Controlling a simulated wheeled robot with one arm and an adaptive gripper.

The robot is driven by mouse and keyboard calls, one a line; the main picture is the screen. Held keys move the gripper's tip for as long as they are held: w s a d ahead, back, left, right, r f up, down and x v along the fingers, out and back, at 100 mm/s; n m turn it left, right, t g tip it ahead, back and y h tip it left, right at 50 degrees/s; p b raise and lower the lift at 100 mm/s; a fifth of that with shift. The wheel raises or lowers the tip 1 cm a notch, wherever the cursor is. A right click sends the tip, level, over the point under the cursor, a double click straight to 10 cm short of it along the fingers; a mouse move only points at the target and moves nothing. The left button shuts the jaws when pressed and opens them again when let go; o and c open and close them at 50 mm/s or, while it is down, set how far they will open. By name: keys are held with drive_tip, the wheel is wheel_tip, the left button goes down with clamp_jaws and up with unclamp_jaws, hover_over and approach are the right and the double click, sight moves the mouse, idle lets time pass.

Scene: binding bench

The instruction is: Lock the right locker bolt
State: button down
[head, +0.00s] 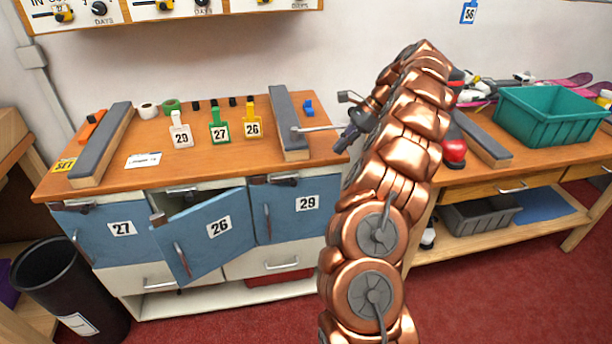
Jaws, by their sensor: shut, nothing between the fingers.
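The right locker door (305,205), blue and numbered 29, looks closed in its frame. Its bolt (284,181) is a small dark and metal piece along the door's top edge; at this size I cannot tell whether it is slid across. My gripper (344,145) is shut and empty. It is above the bench's right end, up and to the right of the bolt, clear of it. My copper-coloured arm hides part of the gripper and the area right of door 29.
The middle door (208,235), numbered 26, stands ajar and swings outward. The left door (112,228), numbered 27, looks closed. A metal lever (316,129) sticks out by the grey bar (288,122) near my gripper. Numbered tags stand on the bench top. A black bin (70,290) stands left.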

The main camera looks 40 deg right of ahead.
drive_tip(key=shift+a+f, duration=0.1)
drive_tip(key=p, duration=0.1)
approach(285, 181)
drive_tip(key=s+d+f, duration=0.1)
drive_tip(key=f, duration=0.1)
drive_tip(key=s+d+f, duration=0.1)
drive_tip(key=s, duration=0.1)
drive_tip(key=shift+s+d+f, duration=0.15)
drive_tip(key=shift+s+f, duration=0.1)
drive_tip(key=shift+f, duration=0.15)
drive_tip(key=shift+w+a+f, duration=0.15)
drive_tip(key=shift+a, duration=0.35)
drive_tip(key=shift+w+a+f, duration=0.1)
drive_tip(key=shift+w+a, duration=0.1)
drive_tip(key=shift+a, duration=0.25)
drive_tip(key=shift+w+a+f+p, duration=0.2)
drive_tip(key=shift+a, duration=0.25)
drive_tip(key=shift+w+a+f+p, duration=0.15)
drive_tip(key=shift+w+a+p, duration=0.05)
drive_tip(key=shift+a, duration=0.2)
